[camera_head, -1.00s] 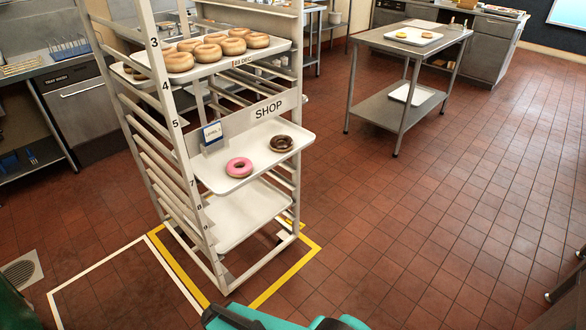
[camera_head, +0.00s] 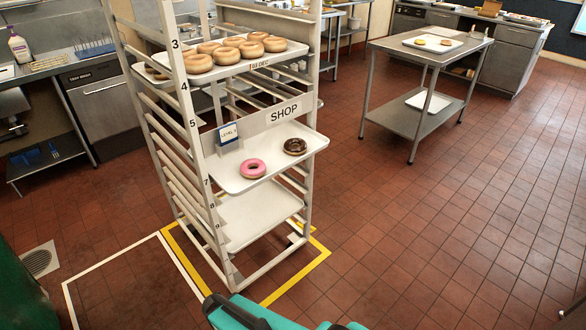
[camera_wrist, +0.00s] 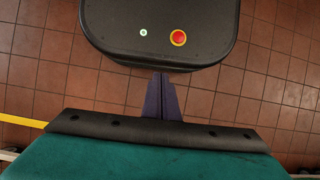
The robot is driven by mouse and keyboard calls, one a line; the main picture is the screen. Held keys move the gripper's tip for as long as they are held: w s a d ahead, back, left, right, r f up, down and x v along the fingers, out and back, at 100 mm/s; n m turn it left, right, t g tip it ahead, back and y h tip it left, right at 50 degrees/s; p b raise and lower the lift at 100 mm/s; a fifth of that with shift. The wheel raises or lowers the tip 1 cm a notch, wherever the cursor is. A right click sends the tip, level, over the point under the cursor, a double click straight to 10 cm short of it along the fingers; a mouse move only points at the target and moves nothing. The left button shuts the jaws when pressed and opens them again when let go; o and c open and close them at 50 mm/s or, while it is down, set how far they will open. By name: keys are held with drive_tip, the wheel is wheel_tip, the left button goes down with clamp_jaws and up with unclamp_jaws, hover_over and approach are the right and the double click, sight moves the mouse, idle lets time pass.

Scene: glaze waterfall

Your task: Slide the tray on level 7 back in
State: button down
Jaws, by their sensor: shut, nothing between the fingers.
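A white tray (camera_head: 222,174) carries a pink-iced ring doughnut (camera_head: 253,168) and a chocolate ring doughnut (camera_head: 295,146). It sits in the rack (camera_head: 193,130) near the number 7 on the post, and its near edge appears to stick out past the posts. A small blue-and-white level card (camera_head: 228,133) stands at its back left, its digit too small to read. My gripper (camera_wrist: 161,82) shows only in the wrist view, with its dark fingers together and empty, far from the tray. The head view shows only my teal arm at the bottom.
An upper tray (camera_head: 203,69) holds several plain doughnuts. Below the doughnut pair is another, empty white tray (camera_head: 258,212). A steel table (camera_head: 390,50) stands at the right.

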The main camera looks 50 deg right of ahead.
drive_tip(key=w+d+r+t+y+p, duration=0.15)
drive_tip(key=w+d+r+t, duration=0.25)
drive_tip(key=w+d+r, duration=1.55)
drive_tip(key=s+d+r+t+h+p, duration=0.1)
drive_tip(key=s+d+r+t, duration=0.1)
drive_tip(key=d+r, duration=1)
drive_tip(key=s+d+r+t+h+p, duration=0.1)
drive_tip(key=s+d+r+t+p, duration=0.1)
drive_tip(key=d+r, duration=1)
drive_tip(key=w+v, duration=0.1)
drive_tip(key=v, duration=0.7)
drive_tip(key=shift+r, duration=0.3)
drive_tip(key=shift+w+f, duration=0.1)
drive_tip(key=w+f+p, duration=0.3)
drive_tip(key=w+f, duration=0.3)
drive_tip(key=f, duration=0.3)
drive_tip(key=shift+w+d+f, duration=0.15)
drive_tip(key=shift+w+f, duration=0.05)
drive_tip(key=shift+w, duration=0.2)
